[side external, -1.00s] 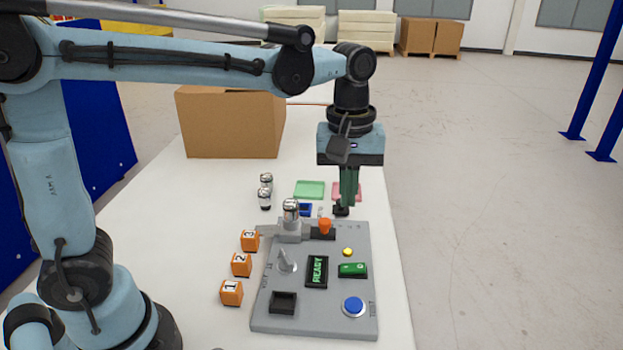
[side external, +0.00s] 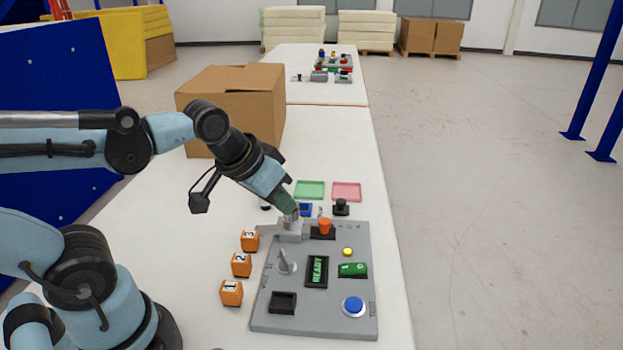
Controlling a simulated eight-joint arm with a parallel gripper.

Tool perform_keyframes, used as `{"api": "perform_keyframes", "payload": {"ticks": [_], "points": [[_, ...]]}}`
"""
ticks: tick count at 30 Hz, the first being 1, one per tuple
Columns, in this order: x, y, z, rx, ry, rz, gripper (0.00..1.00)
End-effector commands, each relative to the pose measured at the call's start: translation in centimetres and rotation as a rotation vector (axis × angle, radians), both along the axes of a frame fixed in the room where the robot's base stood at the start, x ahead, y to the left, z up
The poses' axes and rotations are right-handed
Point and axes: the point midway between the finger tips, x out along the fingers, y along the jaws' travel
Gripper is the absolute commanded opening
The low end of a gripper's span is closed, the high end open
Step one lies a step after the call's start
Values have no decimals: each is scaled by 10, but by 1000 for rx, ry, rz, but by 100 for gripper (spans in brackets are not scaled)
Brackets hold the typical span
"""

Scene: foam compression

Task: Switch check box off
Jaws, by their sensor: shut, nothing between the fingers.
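The check box is a grey panel (side external: 325,300) on the white table. Its green rocker switch (side external: 352,269) is right of a dark display (side external: 317,271) that reads READY in green. A blue button (side external: 353,306) is at the lower right, and a yellow light (side external: 347,252) is above the switch. My gripper (side external: 291,212) is tilted down to the right, shut, at the grey fixture (side external: 290,232) on the panel's far left edge. It largely hides the metal cylinder there. I cannot tell whether it touches it. The switch is clear of the gripper.
Orange numbered blocks (side external: 241,264) stand left of the panel. A grey lever (side external: 286,262), a black socket (side external: 283,302) and an orange knob (side external: 325,227) rise from the panel. Behind are a black part (side external: 341,207), a green tray (side external: 309,189), a pink tray (side external: 347,191) and a cardboard box (side external: 240,95).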

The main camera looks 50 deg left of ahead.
Motion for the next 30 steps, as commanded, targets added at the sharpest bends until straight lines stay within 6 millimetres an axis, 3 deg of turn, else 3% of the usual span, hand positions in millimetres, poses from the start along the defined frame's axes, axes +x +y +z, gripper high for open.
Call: {"api": "perform_keyframes", "payload": {"ticks": [3,8,13,21,30], "points": [[-6,6,-7,44,-48,-47,0],[-5,5,-6,72,-51,-92,24],[10,-8,5,109,41,-205,51],[47,-42,14,187,252,-482,51],[80,-82,5,244,452,-764,51]]}}
